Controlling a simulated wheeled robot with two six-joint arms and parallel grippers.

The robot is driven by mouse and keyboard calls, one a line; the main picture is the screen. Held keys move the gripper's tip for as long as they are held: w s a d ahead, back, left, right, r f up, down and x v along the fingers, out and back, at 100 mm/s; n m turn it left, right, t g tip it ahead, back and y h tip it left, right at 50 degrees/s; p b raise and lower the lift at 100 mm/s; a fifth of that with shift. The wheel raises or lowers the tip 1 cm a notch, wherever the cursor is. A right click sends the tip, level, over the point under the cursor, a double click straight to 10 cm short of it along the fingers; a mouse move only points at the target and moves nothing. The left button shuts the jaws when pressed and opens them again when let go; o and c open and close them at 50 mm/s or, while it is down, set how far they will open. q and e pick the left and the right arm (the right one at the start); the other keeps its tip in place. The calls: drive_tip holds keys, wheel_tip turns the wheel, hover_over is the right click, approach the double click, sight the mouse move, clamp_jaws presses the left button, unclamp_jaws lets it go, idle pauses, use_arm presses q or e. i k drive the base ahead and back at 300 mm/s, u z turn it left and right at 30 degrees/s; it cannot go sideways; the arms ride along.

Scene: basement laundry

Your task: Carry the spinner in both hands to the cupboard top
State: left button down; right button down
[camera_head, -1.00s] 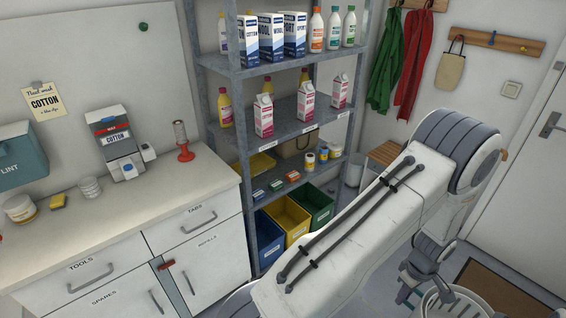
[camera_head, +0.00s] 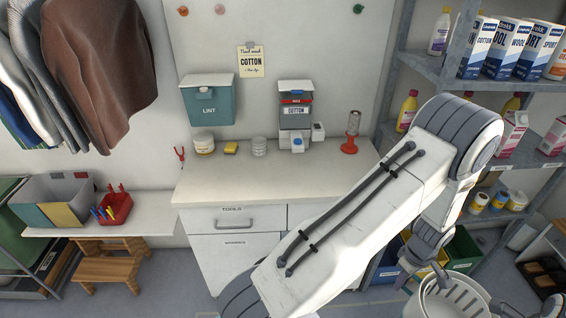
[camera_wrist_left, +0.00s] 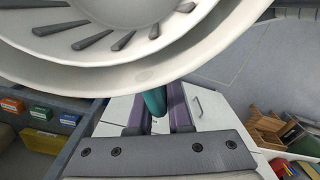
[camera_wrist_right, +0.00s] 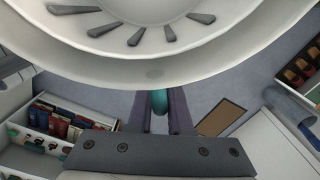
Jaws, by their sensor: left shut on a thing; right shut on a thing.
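The spinner, a white slotted bowl (camera_head: 455,303), shows partly at the lower right of the head view, cut off by the frame edge. My left gripper (camera_wrist_left: 156,102) is shut on a teal handle under the rim.
Along the cupboard's back stand a jar (camera_head: 203,142), a sponge (camera_head: 231,147), stacked white lids (camera_head: 259,147), a dispenser (camera_head: 295,120) and a red-based spindle (camera_head: 351,135). The counter's front is clear. A loaded shelf rack (camera_head: 420,70) stands right; a stool (camera_head: 107,262) stands left.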

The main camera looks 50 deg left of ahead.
sight(238, 176)
drive_tip(key=u, duration=1.2)
